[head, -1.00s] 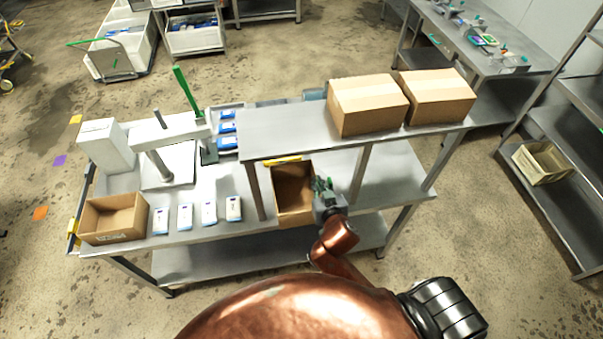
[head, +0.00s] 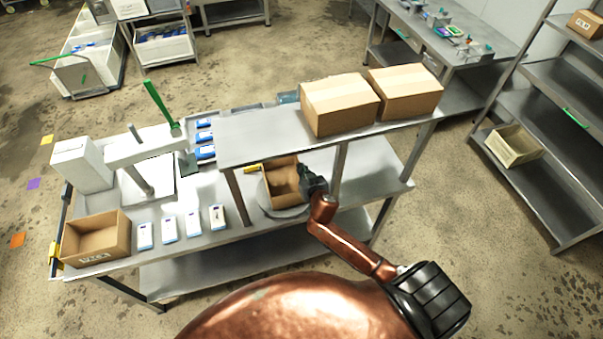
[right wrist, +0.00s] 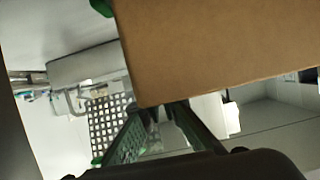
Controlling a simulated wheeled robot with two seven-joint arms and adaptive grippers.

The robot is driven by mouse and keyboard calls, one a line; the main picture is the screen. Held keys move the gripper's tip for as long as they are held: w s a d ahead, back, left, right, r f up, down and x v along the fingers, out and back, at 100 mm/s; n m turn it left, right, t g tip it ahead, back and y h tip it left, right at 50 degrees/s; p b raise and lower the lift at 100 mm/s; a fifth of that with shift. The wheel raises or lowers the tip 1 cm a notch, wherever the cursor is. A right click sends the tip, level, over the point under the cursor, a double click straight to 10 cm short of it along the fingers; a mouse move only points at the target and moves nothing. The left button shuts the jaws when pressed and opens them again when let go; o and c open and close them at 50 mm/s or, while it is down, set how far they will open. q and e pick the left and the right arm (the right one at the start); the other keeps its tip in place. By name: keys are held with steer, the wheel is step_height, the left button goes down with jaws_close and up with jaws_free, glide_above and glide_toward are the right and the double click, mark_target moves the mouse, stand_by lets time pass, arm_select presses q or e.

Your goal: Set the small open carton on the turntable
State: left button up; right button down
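The small open carton (head: 284,181) is brown and open at the top. In the head view it is over the turntable (head: 287,212), a grey disc whose front rim shows below it. I cannot tell whether the carton rests on the disc or hangs just above it. My right gripper (head: 308,183) is at the carton's right wall and appears shut on it. In the right wrist view a plain face of the carton (right wrist: 225,45) fills the upper right, beyond the gripper's fingers (right wrist: 165,115). The exact grip is partly hidden. My left gripper is not in view.
A raised shelf (head: 260,136) with two closed boxes (head: 340,103) overhangs behind the carton; its posts stand on either side. Another open carton (head: 97,240) and several white-blue packs (head: 168,230) stand on the bench at left, near a white machine (head: 80,165).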

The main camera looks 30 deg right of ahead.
step_height(320, 180, down, 2)
steer(key=shift+s+f, duration=0.1)
steer(key=shift+f, duration=0.05)
steer(key=shift+a+f, duration=0.1)
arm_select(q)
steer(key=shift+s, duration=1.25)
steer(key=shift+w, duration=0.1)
arm_select(e)
steer(key=shift+f, duration=0.1)
steer(key=shift+f, duration=0.15)
steer(key=c, duration=2.2)
jaws_free()
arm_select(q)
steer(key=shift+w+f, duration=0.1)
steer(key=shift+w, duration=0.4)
arm_select(e)
steer(key=shift+o, duration=0.2)
